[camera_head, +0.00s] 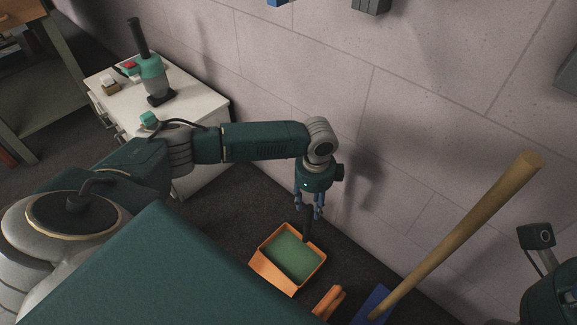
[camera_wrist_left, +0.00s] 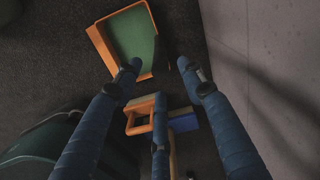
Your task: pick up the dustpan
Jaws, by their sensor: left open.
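The dustpan (camera_head: 290,258) lies on the dark floor near the wall. In the left wrist view, the dustpan (camera_wrist_left: 132,38) is beyond the spread blue fingers of the left gripper (camera_wrist_left: 160,78). My right gripper is not in view.
A blue broom head with a long wooden handle (camera_head: 465,230) leans by the wall, right of the dustpan. A small orange wooden object (camera_head: 330,302) lies between them. A white cabinet (camera_head: 205,115) holding tools stands at the left. The wall (camera_head: 400,130) is close behind.

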